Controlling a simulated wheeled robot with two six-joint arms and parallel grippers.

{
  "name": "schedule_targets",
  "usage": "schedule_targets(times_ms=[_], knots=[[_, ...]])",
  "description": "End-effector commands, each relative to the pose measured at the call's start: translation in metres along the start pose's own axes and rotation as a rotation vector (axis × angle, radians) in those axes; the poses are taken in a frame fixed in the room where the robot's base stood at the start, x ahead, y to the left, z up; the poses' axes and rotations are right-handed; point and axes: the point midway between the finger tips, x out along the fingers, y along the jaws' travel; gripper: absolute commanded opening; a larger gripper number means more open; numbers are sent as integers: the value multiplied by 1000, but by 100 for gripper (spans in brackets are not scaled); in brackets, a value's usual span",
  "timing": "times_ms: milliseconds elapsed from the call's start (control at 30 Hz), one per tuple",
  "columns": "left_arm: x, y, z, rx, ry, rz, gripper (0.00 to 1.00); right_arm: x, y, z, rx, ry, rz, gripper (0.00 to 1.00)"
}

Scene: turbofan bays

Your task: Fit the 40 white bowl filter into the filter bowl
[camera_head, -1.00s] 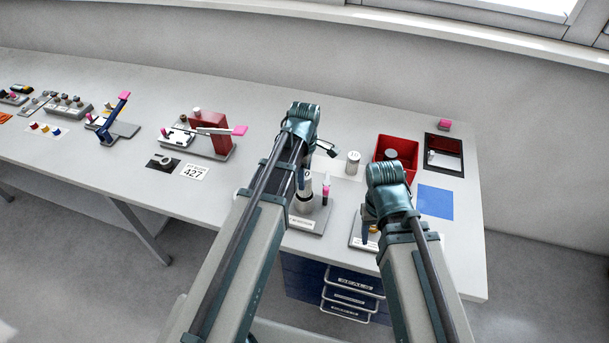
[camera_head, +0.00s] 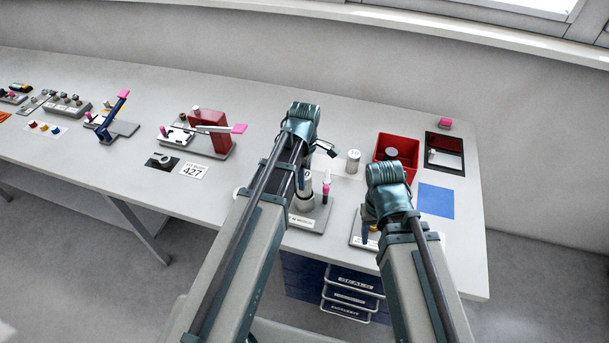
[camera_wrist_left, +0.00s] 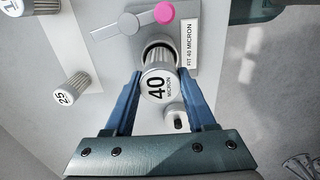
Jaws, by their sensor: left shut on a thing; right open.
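The white 40 micron bowl filter (camera_wrist_left: 158,86) is between the two blue fingers of my left gripper (camera_wrist_left: 158,92), which is shut on it; its numbered cap faces the wrist camera. In the left wrist view the dark mouth of the filter bowl (camera_wrist_left: 161,42) shows just beyond the filter, partly covered by it. I cannot tell whether the filter's lower end is inside the bowl. In the head view the filter (camera_head: 306,182) appears upright over the bowl stand (camera_head: 309,222), largely hidden by my left arm. My right gripper (camera_head: 369,232) is open, low over a labelled plate.
Two other white filters, the 25 (camera_wrist_left: 70,90) and another (camera_wrist_left: 38,6), stand nearby. A pink-marked lever (camera_wrist_left: 133,20) is beside the bowl. A red bin (camera_head: 407,148), a black tray (camera_head: 444,170) and a blue mat (camera_head: 435,201) lie to the right.

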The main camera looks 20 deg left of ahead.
Motion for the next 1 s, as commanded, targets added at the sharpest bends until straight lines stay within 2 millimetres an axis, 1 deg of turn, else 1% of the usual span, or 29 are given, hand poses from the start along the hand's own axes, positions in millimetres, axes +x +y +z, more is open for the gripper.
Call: schedule_targets(times_ms=[367, 1000], knots=[[0, 0, 0, 0, 0, 0, 0, 0, 0, 0, 0, 0, 0, 54], [12, 0, 0, 0, 0, 0, 0, 12, -1, -1, 1, 0, 0, 54]])
